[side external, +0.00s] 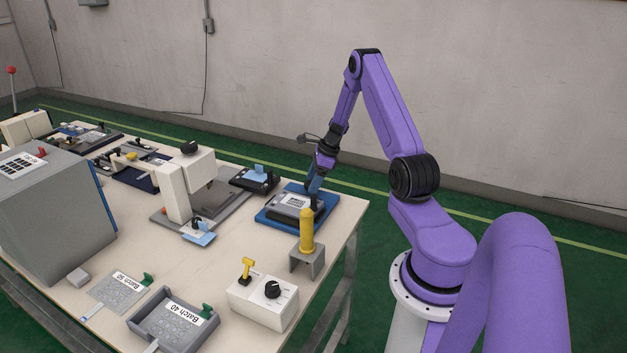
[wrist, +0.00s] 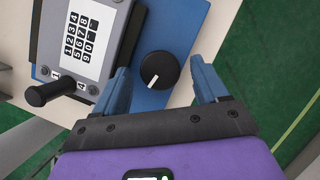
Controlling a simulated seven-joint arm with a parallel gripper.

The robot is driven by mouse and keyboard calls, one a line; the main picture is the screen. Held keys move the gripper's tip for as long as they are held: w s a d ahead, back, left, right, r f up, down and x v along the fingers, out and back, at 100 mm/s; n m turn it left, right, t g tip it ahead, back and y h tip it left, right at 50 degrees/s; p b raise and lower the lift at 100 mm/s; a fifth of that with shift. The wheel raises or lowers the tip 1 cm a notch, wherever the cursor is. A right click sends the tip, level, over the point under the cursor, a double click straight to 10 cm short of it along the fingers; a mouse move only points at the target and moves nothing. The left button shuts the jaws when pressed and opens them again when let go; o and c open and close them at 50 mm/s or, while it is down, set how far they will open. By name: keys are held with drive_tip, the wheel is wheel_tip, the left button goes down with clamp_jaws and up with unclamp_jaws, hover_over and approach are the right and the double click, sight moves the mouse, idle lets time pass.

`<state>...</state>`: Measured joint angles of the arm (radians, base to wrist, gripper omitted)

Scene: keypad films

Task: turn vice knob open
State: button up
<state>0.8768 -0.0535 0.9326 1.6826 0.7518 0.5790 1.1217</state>
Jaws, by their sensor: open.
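The vice is a grey fixture on a blue base plate (side external: 267,216) near the table's right edge, with a keypad film (wrist: 84,47) of printed digits on its top. Its round black knob (wrist: 159,70) with a white pointer line shows in the wrist view on the blue plate (wrist: 176,25). The line points to the lower left. My gripper (side external: 315,190) is over the vice's right side, pointing down. In the wrist view its blue fingers (wrist: 160,72) are open, one on each side of the knob, with gaps visible. Whether the fingertips reach the knob's height is unclear.
A black side handle (wrist: 50,93) sticks out from the fixture. A yellow cylinder on a grey stand (side external: 306,258) stands just in front of the vice. A white box (side external: 250,303) with a yellow lever and black knob is nearer.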

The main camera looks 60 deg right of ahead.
drive_tip(key=c, duration=1.1)
drive_tip(key=shift+o, duration=0.2)
drive_tip(key=shift+n, duration=0.3)
drive_tip(key=n, duration=0.2)
drive_tip(key=n+g+y, duration=0.1)
drive_tip(key=n, duration=0.1)
drive_tip(key=shift+w+d, duration=0.15)
drive_tip(key=shift+w, duration=0.05)
drive_tip(key=n+g, duration=0.1)
drive_tip(key=n, duration=0.2)
drive_tip(key=n+g+y, duration=0.1)
drive_tip(key=n, duration=0.1)
drive_tip(key=shift+w+n, duration=0.2)
drive_tip(key=shift+n, duration=0.2)
drive_tip(key=n+g, duration=0.2)
drive_tip(key=n, duration=0.3)
drive_tip(key=shift+w, duration=0.2)
drive_tip(key=n+g, duration=0.1)
drive_tip(key=n, duration=0.1)
drive_tip(key=n+g+h, duration=0.1)
drive_tip(key=n, duration=0.2)
drive_tip(key=shift+w, duration=0.1)
drive_tip(key=shift+n, duration=0.3)
